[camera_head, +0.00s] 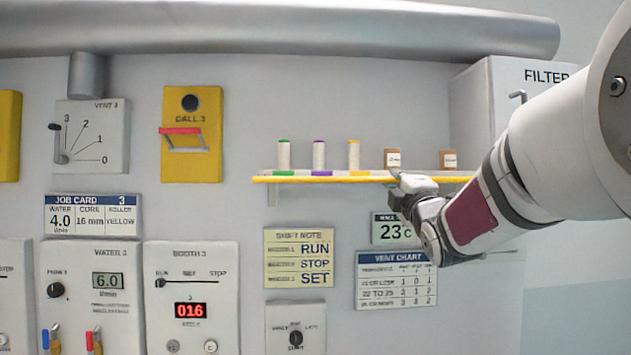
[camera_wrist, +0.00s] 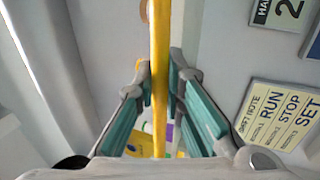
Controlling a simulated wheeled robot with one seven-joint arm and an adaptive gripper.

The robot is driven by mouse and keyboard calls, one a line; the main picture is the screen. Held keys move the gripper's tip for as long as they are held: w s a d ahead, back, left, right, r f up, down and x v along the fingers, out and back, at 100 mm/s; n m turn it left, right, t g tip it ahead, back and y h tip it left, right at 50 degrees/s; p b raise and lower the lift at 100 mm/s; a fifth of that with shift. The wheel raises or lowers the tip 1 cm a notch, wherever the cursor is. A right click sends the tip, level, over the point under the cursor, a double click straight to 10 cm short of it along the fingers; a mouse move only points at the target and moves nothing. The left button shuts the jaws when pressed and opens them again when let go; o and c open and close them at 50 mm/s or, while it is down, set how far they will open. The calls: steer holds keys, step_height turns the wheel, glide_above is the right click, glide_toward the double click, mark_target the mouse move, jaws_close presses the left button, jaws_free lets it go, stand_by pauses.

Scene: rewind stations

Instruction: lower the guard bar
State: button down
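The guard bar (camera_head: 182,131) is a pale metal bail with a red grip, standing out from the yellow CALL 3 panel (camera_head: 205,165) at the upper left in the head view. It sits below the panel's round black button (camera_head: 190,102). My gripper (camera_head: 394,175) is well to the right of the bar, at the front edge of the shelf. In the wrist view my gripper (camera_wrist: 160,68) has its teal-padded fingers apart, with the shelf's yellow edge (camera_wrist: 160,40) running between them. I cannot tell whether they touch it. The guard bar is not clearly visible in the wrist view.
A filter cabinet (camera_head: 480,100) stands at right. A pipe (camera_head: 280,28) crosses above. The wall between CALL 3 panel and shelf is bare.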

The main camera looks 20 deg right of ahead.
steer(key=shift+s+a+r+g+p, duration=0.1)
steer(key=shift+r+g+p, duration=0.45)
steer(key=shift+p, duration=0.15)
steer(key=shift+r+g+y+p, duration=0.2)
steer(key=shift+g+y+p, duration=0.1)
steer(key=shift+g+p, duration=0.3)
steer(key=c, duration=1.7)
jaws_free()
steer(key=shift+o, duration=0.2)
steer(key=shift+f, duration=0.1)
steer(key=v, duration=1.2)
